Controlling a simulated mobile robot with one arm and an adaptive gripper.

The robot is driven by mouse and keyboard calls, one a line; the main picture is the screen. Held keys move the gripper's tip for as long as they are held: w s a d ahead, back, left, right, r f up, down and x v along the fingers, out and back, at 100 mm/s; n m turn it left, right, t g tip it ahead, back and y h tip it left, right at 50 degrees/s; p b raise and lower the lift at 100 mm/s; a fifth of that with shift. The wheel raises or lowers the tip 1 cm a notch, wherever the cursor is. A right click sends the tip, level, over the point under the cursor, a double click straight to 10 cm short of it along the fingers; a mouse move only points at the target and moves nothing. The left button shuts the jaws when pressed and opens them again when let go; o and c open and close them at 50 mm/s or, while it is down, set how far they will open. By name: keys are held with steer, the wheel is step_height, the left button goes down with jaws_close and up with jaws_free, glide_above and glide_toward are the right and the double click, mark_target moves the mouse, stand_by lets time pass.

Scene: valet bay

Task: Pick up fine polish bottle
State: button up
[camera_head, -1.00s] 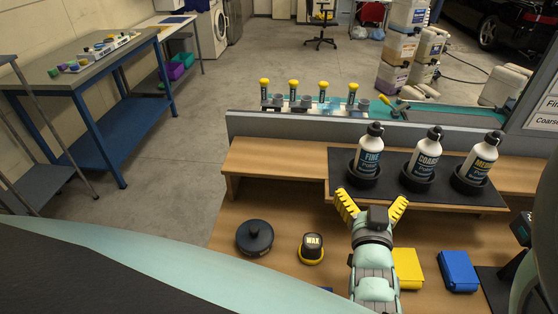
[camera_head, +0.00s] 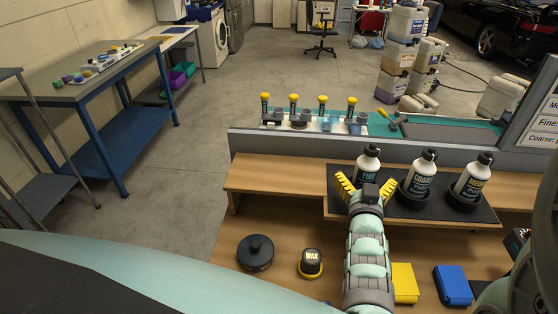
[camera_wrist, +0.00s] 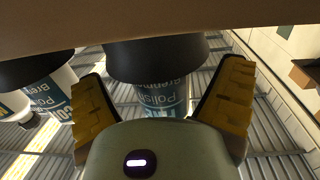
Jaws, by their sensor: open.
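The fine polish bottle (camera_head: 367,162) is white with a black cap and a blue label. It stands upright at the left of the row of three bottles, in a black holder on a dark mat. My gripper (camera_head: 364,186) is in front of it with its yellow fingers spread to either side of its lower part. In the wrist view the bottle (camera_wrist: 160,92) appears between the open fingers (camera_wrist: 166,105), with a gap on each side. My gripper hides the bottle's base in the head view.
The coarse bottle (camera_head: 422,174) and the medium bottle (camera_head: 473,177) stand to the right in black holders. A black round pad (camera_head: 255,252), a wax tin (camera_head: 310,262), a yellow block (camera_head: 404,281) and a blue block (camera_head: 453,285) lie on the lower shelf. A grey panel (camera_head: 290,145) stands behind.

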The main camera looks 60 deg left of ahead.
steer(key=shift+w+a+f, duration=0.1)
steer(key=shift+w+a, duration=0.3)
steer(key=shift+w, duration=0.05)
steer(key=shift+c, duration=0.4)
steer(key=c, duration=1.3)
